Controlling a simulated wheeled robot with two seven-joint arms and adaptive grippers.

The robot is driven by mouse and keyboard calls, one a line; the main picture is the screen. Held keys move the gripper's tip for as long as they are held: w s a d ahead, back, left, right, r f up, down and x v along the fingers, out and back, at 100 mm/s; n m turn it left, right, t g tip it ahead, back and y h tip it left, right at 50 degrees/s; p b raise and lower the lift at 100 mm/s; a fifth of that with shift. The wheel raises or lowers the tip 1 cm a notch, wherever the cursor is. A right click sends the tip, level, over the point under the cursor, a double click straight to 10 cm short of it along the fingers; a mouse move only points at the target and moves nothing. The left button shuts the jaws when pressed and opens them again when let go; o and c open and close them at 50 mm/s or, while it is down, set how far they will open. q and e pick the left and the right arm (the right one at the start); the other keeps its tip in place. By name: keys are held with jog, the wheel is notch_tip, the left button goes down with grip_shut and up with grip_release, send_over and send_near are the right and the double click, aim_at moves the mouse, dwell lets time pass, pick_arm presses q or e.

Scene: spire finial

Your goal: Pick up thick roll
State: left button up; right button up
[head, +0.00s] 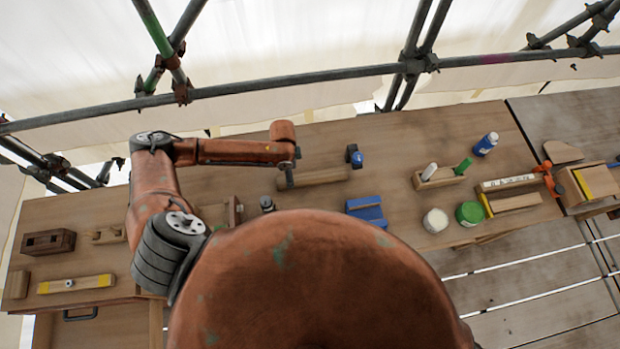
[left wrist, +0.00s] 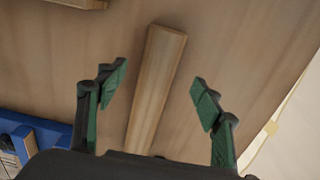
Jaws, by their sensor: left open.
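My left gripper (left wrist: 160,86) is open in the left wrist view, with its two green-padded fingers apart. A pale wooden bar (left wrist: 157,85) lies on the table between and beyond the fingers. I see no contact with it. In the head view the left arm reaches over the table from the left, and its wrist end hangs above a wooden piece (head: 322,177); the fingers are not clear there. A small dark and blue round object (head: 354,156) sits by that piece's right end. I cannot tell for certain which of these is the thick roll. My right gripper is not shown.
A blue holder (head: 366,211) lies right of the arm on the wooden table (head: 400,140). Further right are a wooden rack (head: 437,180), white jar (head: 435,220), green jar (head: 469,213) and blue bottle (head: 485,145). Scaffold poles (head: 300,78) run behind the table.

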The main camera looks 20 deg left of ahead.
pick_arm(q)
notch_tip(320, 180, down, 7)
jog(key=shift+s+a+r+p, duration=0.1)
jog(key=shift+p, duration=0.45)
jog(key=shift+c, duration=0.4)
jog(key=c, duration=1.4)
